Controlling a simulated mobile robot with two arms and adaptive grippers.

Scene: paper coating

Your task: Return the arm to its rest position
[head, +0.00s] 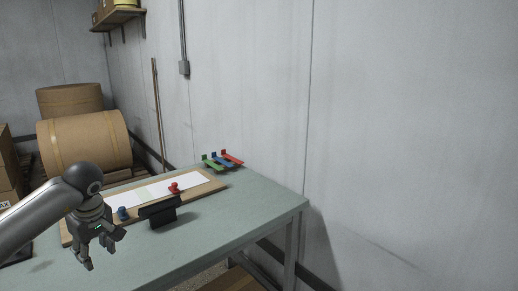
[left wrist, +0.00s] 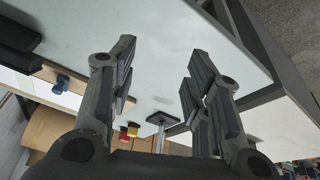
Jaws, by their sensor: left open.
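My left gripper (head: 104,250) hangs at the end of my left arm over the front left of the table (head: 240,228). Its two fingers are spread, with nothing between them; they also show apart in the left wrist view (left wrist: 160,60). A wooden board (head: 214,186) with a white sheet (head: 150,191) lies behind it. A red knob (head: 174,187) and a blue knob (head: 122,213) stand on the board; the blue one is close beside the gripper in the picture. My right gripper is not in view.
A black block (head: 158,211) is at the board's front edge. Green, blue and red tools (head: 222,160) lie at the back near the wall. The table's right part is clear.

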